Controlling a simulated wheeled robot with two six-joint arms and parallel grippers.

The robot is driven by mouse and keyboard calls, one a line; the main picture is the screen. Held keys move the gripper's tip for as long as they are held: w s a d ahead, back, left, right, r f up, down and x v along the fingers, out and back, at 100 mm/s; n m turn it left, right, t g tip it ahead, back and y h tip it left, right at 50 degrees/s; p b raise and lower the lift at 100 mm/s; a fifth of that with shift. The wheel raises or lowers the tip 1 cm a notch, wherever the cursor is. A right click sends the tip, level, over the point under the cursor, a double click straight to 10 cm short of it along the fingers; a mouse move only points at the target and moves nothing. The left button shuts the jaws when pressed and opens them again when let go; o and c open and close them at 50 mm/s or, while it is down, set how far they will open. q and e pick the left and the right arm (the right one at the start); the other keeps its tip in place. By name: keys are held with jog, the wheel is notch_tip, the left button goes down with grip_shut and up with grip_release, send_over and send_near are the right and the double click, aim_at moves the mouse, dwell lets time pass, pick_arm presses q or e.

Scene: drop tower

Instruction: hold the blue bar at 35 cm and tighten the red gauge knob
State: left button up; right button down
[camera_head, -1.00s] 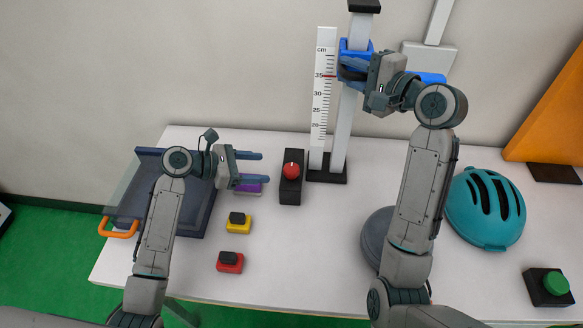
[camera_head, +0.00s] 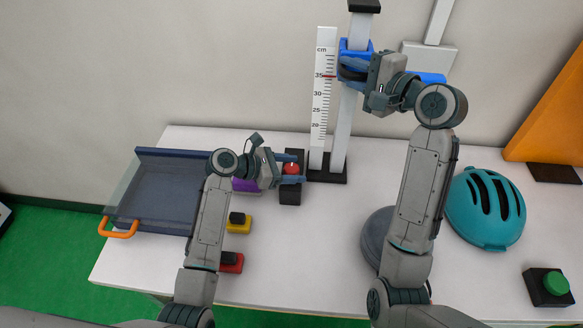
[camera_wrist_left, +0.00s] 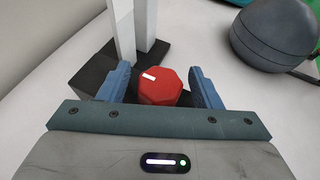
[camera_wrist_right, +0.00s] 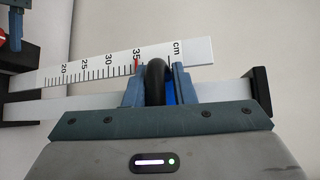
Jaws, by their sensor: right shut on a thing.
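The blue bar (camera_head: 430,78) sits on the upright post beside the white cm scale (camera_head: 321,90), level with the red mark at 35. My right gripper (camera_head: 350,70) is shut on the dark handle of the blue bar; the handle (camera_wrist_right: 156,82) shows between its fingers in the right wrist view. The red gauge knob (camera_head: 291,169) is on a black block left of the post's foot. My left gripper (camera_head: 289,168) is open with its fingers on either side of the knob; the left wrist view shows the knob (camera_wrist_left: 160,87) between them, with gaps visible.
A dark blue tray (camera_head: 165,190) with an orange handle stands at the left. A teal helmet (camera_head: 485,208) and a green button (camera_head: 555,284) are at the right.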

pick_arm(q)
jog(key=c, duration=0.8)
jog(key=shift+m+g, duration=0.3)
jog(key=m+g, duration=0.3)
jog(key=g, duration=0.1)
jog(key=shift+w+m+h, duration=0.1)
jog(key=shift+m+h, duration=0.3)
jog(key=m+g+y, duration=0.1)
jog(key=m+g, duration=0.3)
jog(key=g, duration=0.1)
jog(key=shift+m+g, duration=0.3)
jog(key=o, duration=1)
jog(key=shift+g, duration=0.3)
jog(key=shift+c, duration=0.2)
jog(key=shift+m, duration=0.3)
